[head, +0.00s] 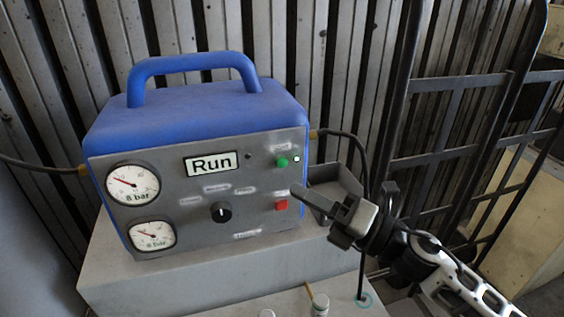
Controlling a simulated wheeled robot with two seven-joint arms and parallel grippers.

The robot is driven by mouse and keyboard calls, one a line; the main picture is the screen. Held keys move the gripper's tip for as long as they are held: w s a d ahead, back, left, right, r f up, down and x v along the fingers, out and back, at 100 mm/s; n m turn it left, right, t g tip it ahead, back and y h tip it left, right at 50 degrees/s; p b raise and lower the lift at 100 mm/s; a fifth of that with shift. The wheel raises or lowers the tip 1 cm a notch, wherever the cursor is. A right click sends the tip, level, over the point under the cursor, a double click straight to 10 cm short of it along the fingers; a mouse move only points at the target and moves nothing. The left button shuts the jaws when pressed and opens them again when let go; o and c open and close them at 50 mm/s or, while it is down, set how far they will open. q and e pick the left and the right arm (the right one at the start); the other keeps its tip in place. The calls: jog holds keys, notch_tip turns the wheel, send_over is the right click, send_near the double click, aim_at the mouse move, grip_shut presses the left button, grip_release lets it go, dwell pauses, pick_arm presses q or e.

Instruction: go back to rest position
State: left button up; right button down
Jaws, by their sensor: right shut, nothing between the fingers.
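My right gripper (298,191) is shut and empty. It points left, in front of the lower right part of the blower's grey panel, close to the red button (281,205). I cannot tell whether it touches the panel. The blower housing (190,115) is blue with a handle on top. Its display (211,163) reads "Run". A black knob (221,212) is at the panel's middle. Two gauges (132,184) are at the left. My left gripper is not in view.
The housing stands on a grey block (190,280). Black hoses (350,140) leave both its sides. A dark metal rack (450,120) stands at the right, behind my right arm. A slatted wall (310,50) closes off the back. Small fittings (320,303) sit at the bottom.

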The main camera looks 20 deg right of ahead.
dwell(0.5)
jog(key=s+d+f+m+t+h, duration=0.1)
jog(key=s+f+m+h, duration=0.1)
jog(key=f+m+h, duration=0.55)
jog(key=s+d+f+m+h, duration=0.25)
jog(key=f+m, duration=0.65)
jog(key=m, duration=0.5)
jog(key=s+a+f+m+g+h, duration=0.1)
jog(key=s+a+f+m+g, duration=0.1)
jog(key=s+f+m, duration=0.2)
jog(key=s+a+f+m+g, duration=0.1)
jog(key=s+f+m+g, duration=0.2)
jog(key=s+f+m, duration=0.2)
notch_tip(320, 180, down, 3)
jog(key=shift+s+a+h, duration=0.35)
jog(key=shift+s+h, duration=0.05)
jog(key=shift+s, duration=0.25)
